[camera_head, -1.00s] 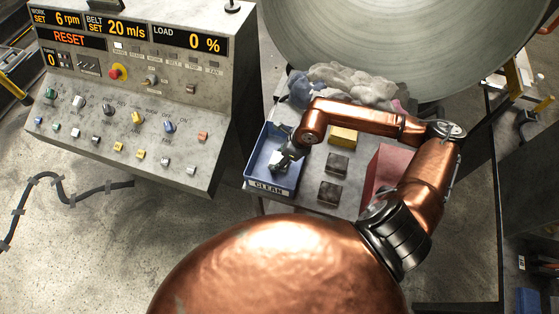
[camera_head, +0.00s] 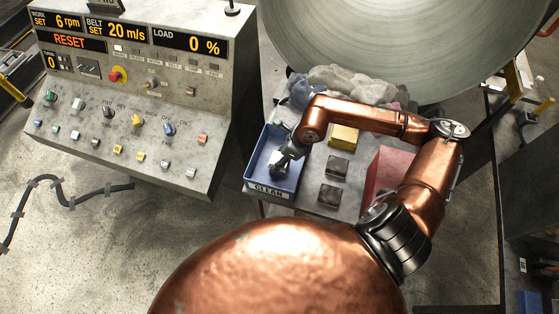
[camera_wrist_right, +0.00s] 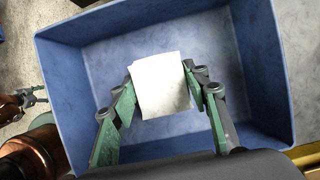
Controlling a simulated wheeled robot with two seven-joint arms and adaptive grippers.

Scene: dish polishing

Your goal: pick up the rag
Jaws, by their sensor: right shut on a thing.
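The rag is a white folded cloth (camera_wrist_right: 160,86) between the green-padded fingers of my right gripper (camera_wrist_right: 158,92) in the right wrist view. The fingers are shut on it from both sides. The gripper is inside a blue bin (camera_wrist_right: 265,60). I cannot tell whether the rag touches the bin floor.
Right of the bin, a yellow block (camera_head: 343,137) and two dark blocks (camera_head: 336,165) sit on the grey table. A red bin (camera_head: 385,170) stands further right. Crumpled cloths (camera_head: 355,82) lie behind, below a large metal drum (camera_head: 400,40). A control console (camera_head: 140,90) stands left.

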